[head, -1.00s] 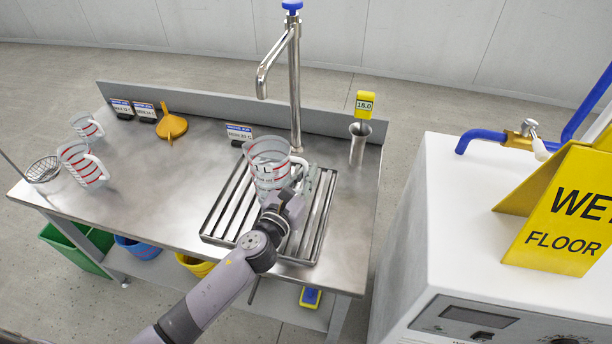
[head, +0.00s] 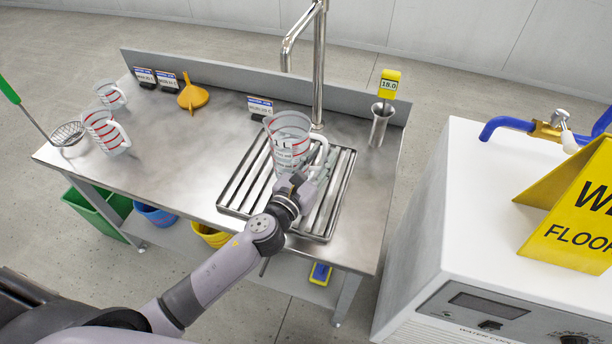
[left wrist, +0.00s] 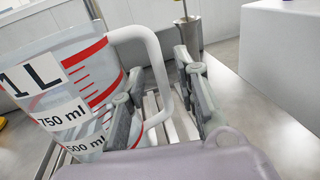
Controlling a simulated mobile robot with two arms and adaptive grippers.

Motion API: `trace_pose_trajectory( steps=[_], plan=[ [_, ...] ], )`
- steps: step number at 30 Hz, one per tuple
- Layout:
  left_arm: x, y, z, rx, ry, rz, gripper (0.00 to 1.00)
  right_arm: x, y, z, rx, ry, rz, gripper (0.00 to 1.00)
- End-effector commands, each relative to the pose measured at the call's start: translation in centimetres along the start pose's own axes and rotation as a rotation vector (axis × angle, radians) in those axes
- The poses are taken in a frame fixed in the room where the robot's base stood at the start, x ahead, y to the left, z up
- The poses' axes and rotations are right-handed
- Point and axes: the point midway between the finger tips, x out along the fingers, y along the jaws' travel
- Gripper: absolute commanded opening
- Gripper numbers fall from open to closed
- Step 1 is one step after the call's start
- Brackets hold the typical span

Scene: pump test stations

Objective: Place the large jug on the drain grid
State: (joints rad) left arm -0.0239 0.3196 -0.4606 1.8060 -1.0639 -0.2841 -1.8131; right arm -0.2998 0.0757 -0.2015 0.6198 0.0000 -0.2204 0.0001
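The large jug (head: 287,150) is clear, with red marks and a "1 L" label. In the head view it looks upright over the back part of the drain grid (head: 232,193), seemingly resting on it. Its base is partly hidden by my arm. My left gripper (head: 303,180) is at its handle side. In the left wrist view the jug (left wrist: 62,85) fills the left, and its white handle (left wrist: 153,55) passes between the spread fingers of my left gripper (left wrist: 160,85). One finger is inside the handle loop, one outside, with gaps visible. My right gripper is not in view.
A tap (head: 319,70) rises behind the grid. A metal cup (head: 380,125) with a yellow 18.0 display stands right. Smaller jugs (head: 103,132), a strainer (head: 70,136) and an orange funnel (head: 193,96) are left. A white cooler (head: 480,220) stands right. The bench's middle-left is clear.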

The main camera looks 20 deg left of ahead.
Motion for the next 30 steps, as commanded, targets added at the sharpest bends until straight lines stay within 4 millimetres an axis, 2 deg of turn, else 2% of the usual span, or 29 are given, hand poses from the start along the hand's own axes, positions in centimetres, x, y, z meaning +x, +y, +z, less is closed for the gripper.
trace_pose_trajectory(
  steps=[1, 6, 12, 18, 30],
  plan=[
    [-1.3, 0.0, -0.3, 0.000, 0.003, -0.001, 0.29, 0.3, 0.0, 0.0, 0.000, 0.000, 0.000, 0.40],
    [-5.1, 0.0, -0.3, 0.000, 0.002, -0.001, 0.29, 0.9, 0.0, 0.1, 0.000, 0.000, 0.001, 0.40],
    [-8.3, 0.0, -0.2, 0.000, 0.001, 0.000, 0.29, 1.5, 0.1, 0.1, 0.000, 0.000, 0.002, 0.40],
    [-9.4, 0.0, 0.0, 0.000, -0.002, 0.000, 0.29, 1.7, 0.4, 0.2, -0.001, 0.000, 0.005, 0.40],
    [-9.4, 0.0, 0.1, 0.000, -0.002, 0.000, 0.29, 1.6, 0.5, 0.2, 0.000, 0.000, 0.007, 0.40]
  ],
)
